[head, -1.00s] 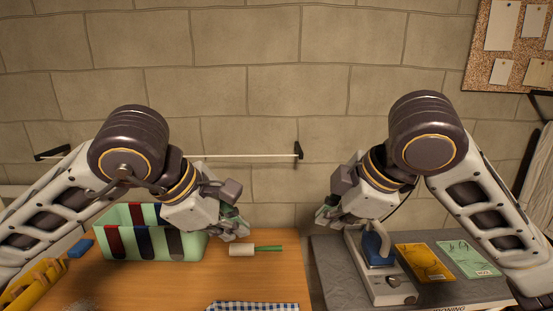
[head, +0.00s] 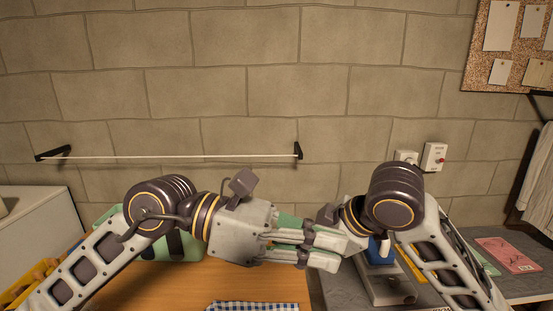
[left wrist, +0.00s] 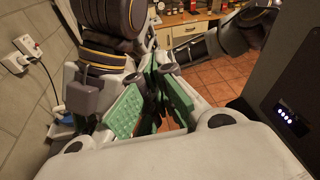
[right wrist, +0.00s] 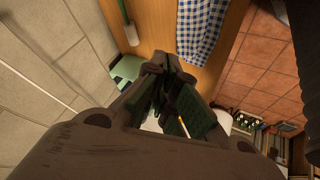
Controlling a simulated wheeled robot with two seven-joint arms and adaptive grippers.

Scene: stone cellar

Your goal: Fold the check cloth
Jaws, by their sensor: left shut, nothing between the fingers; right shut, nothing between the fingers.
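The blue and white check cloth (head: 252,307) lies on the wooden table, cut off by the bottom edge of the head view. In the right wrist view it is a longer strip (right wrist: 202,28) on the wood. My left gripper (head: 335,253) points right above the table's far part, beyond the cloth; it is shut and empty. Its green-padded fingers fill the middle of the left wrist view (left wrist: 160,95). My right gripper (right wrist: 180,98) is shut and empty too. In the head view it is mostly hidden behind the left gripper's fingers. Neither touches the visible cloth.
A mint green bin (head: 160,251) stands at the table's back left, partly behind my left arm. A blue iron (head: 375,247) sits on its stand (head: 388,288) on the grey right-hand surface. A roller with a green handle (right wrist: 130,34) lies on the wood. A rail (head: 170,157) crosses the wall.

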